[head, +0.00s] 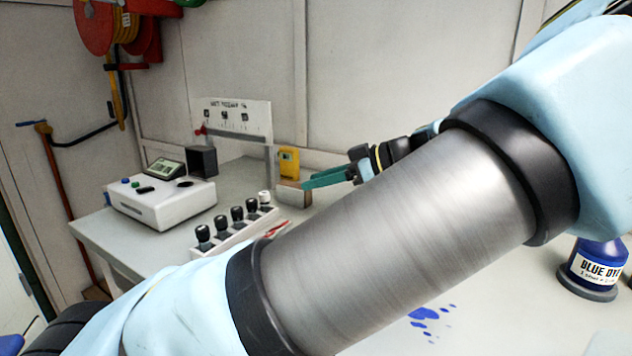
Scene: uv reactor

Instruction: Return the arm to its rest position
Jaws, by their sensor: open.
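My arm crosses the view from the lower left to the upper right, close to the camera. My gripper (310,183) shows behind the arm's metal link, with teal fingers pointing left. It is open, with nothing seen between the fingers. It appears near a small yellow device (289,162) at the back of the bench; how far apart they are is hard to tell. The wrist is partly hidden by the arm.
A white bench (105,235) carries a white instrument (160,203), a rack of several black-capped vials (237,213) and a panel (237,120). A blue dye bottle (598,262) stands at right. Blue spots (424,313) mark the bench. A red hose reel (95,25) hangs at left.

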